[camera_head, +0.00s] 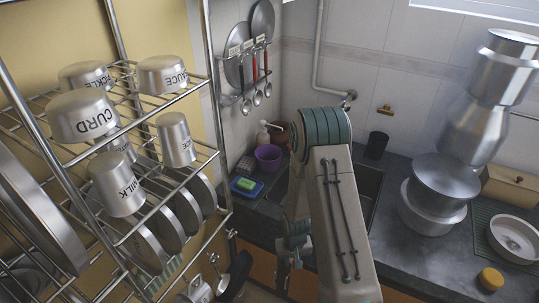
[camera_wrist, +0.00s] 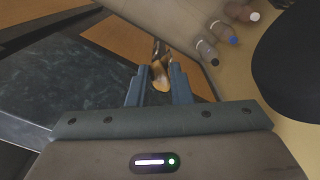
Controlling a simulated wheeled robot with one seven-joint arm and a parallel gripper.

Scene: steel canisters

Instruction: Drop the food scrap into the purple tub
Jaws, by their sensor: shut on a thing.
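The purple tub (camera_head: 268,157) stands on the dark counter in the back corner, left of the sink; its inside cannot be made out. In the wrist view my gripper (camera_wrist: 159,84) is shut on a small orange-brown piece, the food scrap (camera_wrist: 160,74), which sits between the two blue-grey fingertips. My arm fills the middle of the head view and hides part of the sink; my fingertips cannot be made out there. The tub does not show in the wrist view.
A green and yellow sponge (camera_head: 246,184) lies on a blue holder in front of the tub. A soap bottle (camera_head: 264,133) stands behind it. A wire rack of steel canisters (camera_head: 119,184) rises at left. Stacked steel vessels (camera_head: 445,182) stand on the right counter, near a black cup (camera_head: 376,145).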

